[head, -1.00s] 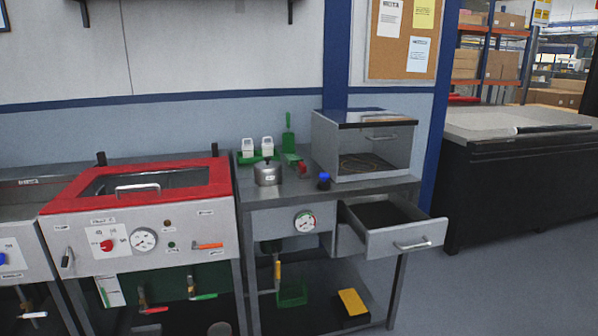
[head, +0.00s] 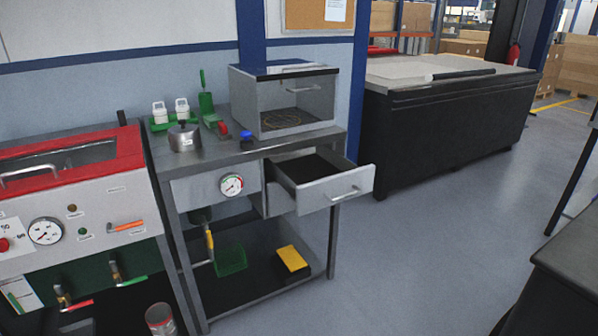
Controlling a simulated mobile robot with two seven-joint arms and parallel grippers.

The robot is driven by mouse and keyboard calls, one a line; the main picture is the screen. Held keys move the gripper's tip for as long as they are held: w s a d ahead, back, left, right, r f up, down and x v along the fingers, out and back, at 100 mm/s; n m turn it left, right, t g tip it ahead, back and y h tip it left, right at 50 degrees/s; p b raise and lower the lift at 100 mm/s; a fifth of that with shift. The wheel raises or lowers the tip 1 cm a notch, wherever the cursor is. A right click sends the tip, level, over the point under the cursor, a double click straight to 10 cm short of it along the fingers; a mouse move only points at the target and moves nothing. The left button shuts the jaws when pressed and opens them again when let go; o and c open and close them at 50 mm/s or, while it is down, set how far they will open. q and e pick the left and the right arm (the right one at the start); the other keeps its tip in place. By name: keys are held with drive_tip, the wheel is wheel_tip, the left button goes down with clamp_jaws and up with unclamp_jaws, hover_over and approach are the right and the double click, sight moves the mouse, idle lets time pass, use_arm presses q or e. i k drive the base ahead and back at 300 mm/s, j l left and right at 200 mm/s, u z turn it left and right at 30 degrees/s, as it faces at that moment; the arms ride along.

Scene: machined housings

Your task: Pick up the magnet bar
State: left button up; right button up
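I cannot tell for certain which thing is the magnet bar. A small red piece (head: 223,128) lies beside the green scoop (head: 207,106) on the steel workbench (head: 222,153). A small blue piece (head: 246,135) sits to its right, in front of the glass-fronted box (head: 284,97). The bench's drawer (head: 336,191) is pulled open, and its dark inside shows no clear object. Neither of my grippers is in view.
A red-framed machine (head: 70,165) stands left of the bench. A yellow-and-black block (head: 292,260) and a green bin (head: 231,260) are on the lower shelf. A long dark counter (head: 440,130) stands behind at right. A dark-topped table (head: 570,255) is at far right. Floor between is clear.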

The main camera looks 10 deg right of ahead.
sight(222, 133)
drive_tip(key=i+z, duration=0.1)
drive_tip(key=z, duration=0.6)
drive_tip(key=i+j+z, duration=0.2)
drive_tip(key=z, duration=0.15)
drive_tip(key=i+j+z, duration=0.4)
drive_tip(key=j, duration=0.3)
drive_tip(key=i+j+z, duration=0.1)
drive_tip(key=j, duration=0.3)
